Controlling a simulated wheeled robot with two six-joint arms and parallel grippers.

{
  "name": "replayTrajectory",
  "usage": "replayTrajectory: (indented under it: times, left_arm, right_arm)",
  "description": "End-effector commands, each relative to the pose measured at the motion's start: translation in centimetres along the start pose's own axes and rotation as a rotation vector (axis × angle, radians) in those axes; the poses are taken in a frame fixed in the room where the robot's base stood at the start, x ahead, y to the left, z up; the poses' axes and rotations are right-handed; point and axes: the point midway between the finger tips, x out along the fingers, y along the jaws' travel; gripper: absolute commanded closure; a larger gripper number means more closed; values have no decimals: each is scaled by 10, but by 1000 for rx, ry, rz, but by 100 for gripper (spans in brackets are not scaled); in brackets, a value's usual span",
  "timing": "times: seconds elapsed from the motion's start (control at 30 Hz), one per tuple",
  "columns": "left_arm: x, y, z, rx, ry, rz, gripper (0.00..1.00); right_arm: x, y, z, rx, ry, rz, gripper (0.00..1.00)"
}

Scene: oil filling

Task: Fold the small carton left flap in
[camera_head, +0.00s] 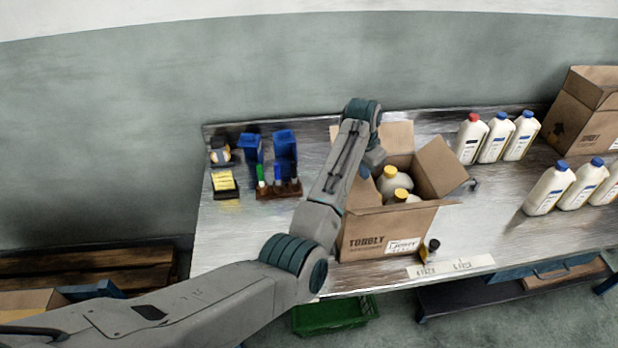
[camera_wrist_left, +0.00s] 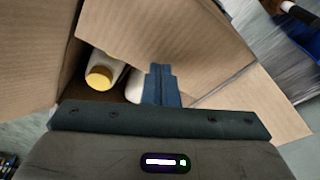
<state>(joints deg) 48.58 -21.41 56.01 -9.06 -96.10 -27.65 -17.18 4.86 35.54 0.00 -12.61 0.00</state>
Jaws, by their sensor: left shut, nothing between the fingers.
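The small carton (camera_head: 385,238) stands on the table, open at the top, marked "TORBLY". Yellow-capped bottles (camera_head: 393,185) stand inside it. Its right flap (camera_head: 441,168) sticks up and outward, and its back flap (camera_head: 398,137) stands up. My arm covers the carton's left side, so the left flap cannot be made out in the head view. My left gripper (camera_head: 372,166) is at the carton's upper left. In the left wrist view its blue fingers (camera_wrist_left: 161,84) are shut and empty, over the carton opening, beside a yellow-capped bottle (camera_wrist_left: 104,75). Cardboard panels surround them; I cannot tell whether they touch. My right gripper is not in view.
White bottles (camera_head: 495,138) and a larger carton (camera_head: 586,112) stand at the right. A small dark-capped bottle (camera_head: 429,250) lies by the carton's front right. Blue holders (camera_head: 285,150) and a pen rack (camera_head: 279,189) stand at the left. A green crate (camera_head: 335,315) is below the table.

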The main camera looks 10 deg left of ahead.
Motion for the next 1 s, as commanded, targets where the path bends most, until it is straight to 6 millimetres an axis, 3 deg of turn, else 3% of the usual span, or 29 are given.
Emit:
replayTrajectory:
  times: [0.3, 0.5, 1.0]
  left_arm:
    - [-65, 0, -14, 1, 4, -2, 100]
    - [-94, 0, -20, 0, 3, -1, 100]
    - [-98, 0, -20, 0, 1, 0, 100]
  right_arm:
    - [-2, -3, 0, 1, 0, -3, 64]
    - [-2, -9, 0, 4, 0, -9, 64]
    - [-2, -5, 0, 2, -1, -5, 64]
